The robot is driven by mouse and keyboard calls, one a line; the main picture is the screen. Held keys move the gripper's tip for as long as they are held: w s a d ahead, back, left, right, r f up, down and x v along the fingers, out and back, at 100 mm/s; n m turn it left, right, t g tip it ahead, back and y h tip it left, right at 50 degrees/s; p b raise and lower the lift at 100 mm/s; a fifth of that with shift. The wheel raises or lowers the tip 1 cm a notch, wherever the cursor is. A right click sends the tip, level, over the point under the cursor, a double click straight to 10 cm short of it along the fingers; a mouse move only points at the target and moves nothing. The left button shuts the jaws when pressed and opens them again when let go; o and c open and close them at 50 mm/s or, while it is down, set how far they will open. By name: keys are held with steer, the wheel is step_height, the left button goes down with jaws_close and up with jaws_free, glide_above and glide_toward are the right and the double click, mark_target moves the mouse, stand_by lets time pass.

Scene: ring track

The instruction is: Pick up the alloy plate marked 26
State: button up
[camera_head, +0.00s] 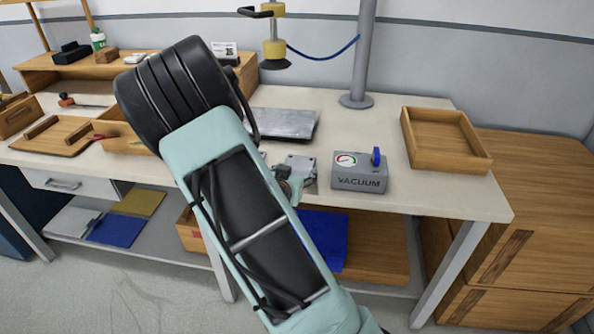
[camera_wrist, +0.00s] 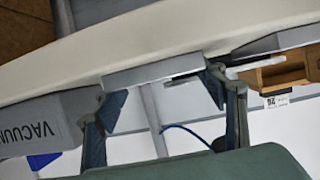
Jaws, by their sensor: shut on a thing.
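A small grey metal plate (camera_head: 301,166) is at the front of the workbench, left of the vacuum box. No number is readable on it. My gripper (camera_head: 288,186) is at its near side, mostly hidden behind my own arm. In the wrist view the two fingers (camera_wrist: 165,88) stand on either side of the small plate (camera_wrist: 150,72), shut on it. The plate looks level and close to the bench top; I cannot tell whether it touches it. A card reading 26 (camera_head: 224,50) stands at the back by a wooden box.
The grey vacuum box (camera_head: 358,180) is just right of the plate. A larger grey plate (camera_head: 286,122) lies behind it. A wooden tray (camera_head: 445,140) is at the bench's right end. A pole (camera_head: 361,55) stands at the back. The bench's front right is clear.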

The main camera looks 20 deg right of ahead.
steer(key=c, duration=0.7)
steer(key=shift+o, duration=0.2)
steer(key=shift+r, duration=0.1)
